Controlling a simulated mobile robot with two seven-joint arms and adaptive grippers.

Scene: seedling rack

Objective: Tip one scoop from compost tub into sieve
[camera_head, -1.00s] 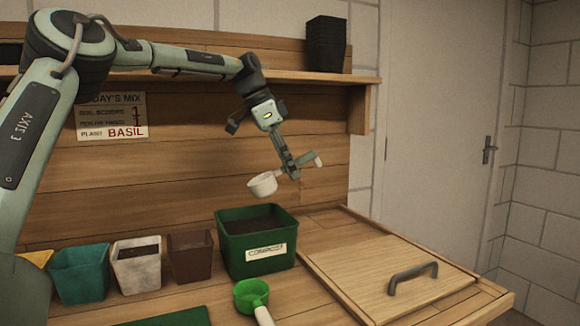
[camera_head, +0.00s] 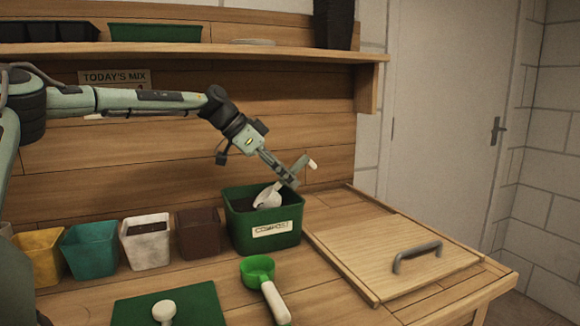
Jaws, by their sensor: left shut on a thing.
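My left gripper (camera_head: 290,182) is shut on the white scoop (camera_head: 267,197). The scoop's handle end sticks out past the fingers at upper right. The scoop's cup is at the mouth of the green compost tub (camera_head: 271,239), tilted, over or in the dark compost (camera_head: 245,204). I cannot tell whether the cup touches the compost or holds any. The tub is labelled COMPOST and stands on the bench. My right gripper is not in view.
A green mat (camera_head: 195,303) lies in front. A wooden lid (camera_head: 375,262) lies at right.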

